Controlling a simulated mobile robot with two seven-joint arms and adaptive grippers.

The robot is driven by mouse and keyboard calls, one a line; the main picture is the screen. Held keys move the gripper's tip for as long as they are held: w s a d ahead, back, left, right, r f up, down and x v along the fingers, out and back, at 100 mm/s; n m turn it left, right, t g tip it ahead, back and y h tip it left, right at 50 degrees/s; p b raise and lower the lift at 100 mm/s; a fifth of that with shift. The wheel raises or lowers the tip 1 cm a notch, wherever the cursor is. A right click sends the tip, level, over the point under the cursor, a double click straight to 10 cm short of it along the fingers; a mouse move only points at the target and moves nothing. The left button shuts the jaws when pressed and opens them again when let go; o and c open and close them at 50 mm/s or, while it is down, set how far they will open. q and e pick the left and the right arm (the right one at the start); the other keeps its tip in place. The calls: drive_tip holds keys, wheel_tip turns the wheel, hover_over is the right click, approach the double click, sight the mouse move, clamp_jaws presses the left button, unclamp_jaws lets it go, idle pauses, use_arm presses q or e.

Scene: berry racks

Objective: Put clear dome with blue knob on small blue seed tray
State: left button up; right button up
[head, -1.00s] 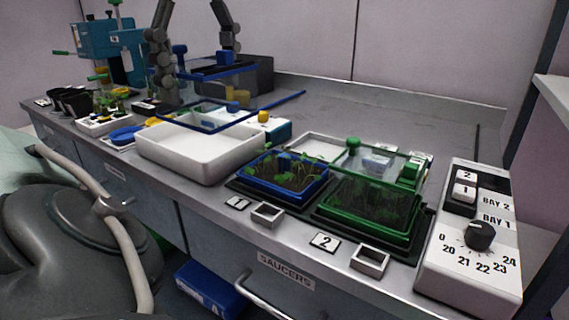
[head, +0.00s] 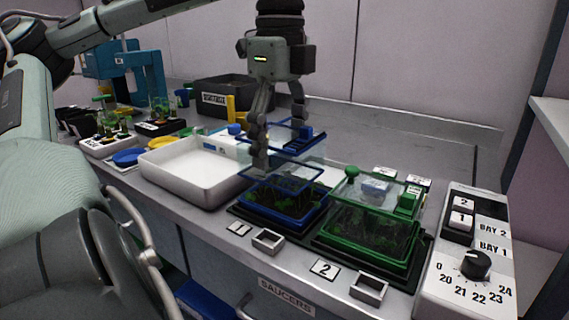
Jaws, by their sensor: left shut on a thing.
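My left gripper (head: 279,142) comes down from above, its fingers shut on the clear dome with blue knob (head: 291,151). The dome looks level. The tray holds soil and green seedlings and stands on a black base at place 1. My right gripper is not in view.
A green tray under a green-rimmed dome (head: 366,236) stands close on the right. A white basin (head: 191,173) is on the left. A control box with a dial (head: 466,250) stands at the right end.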

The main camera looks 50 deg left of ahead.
use_arm(q)
drive_tip(key=shift+w+f, duration=0.2)
drive_tip(key=shift+w, duration=0.1)
drive_tip(key=shift+d+f, duration=0.1)
drive_tip(key=shift+f, duration=0.2)
wheel_tip(320, 180, down, 4)
drive_tip(key=shift+r+b, duration=0.25)
drive_tip(key=shift+b, duration=0.25)
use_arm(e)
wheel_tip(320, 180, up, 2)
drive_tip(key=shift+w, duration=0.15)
use_arm(q)
drive_tip(key=shift+f, duration=0.1)
drive_tip(key=o, duration=1.2)
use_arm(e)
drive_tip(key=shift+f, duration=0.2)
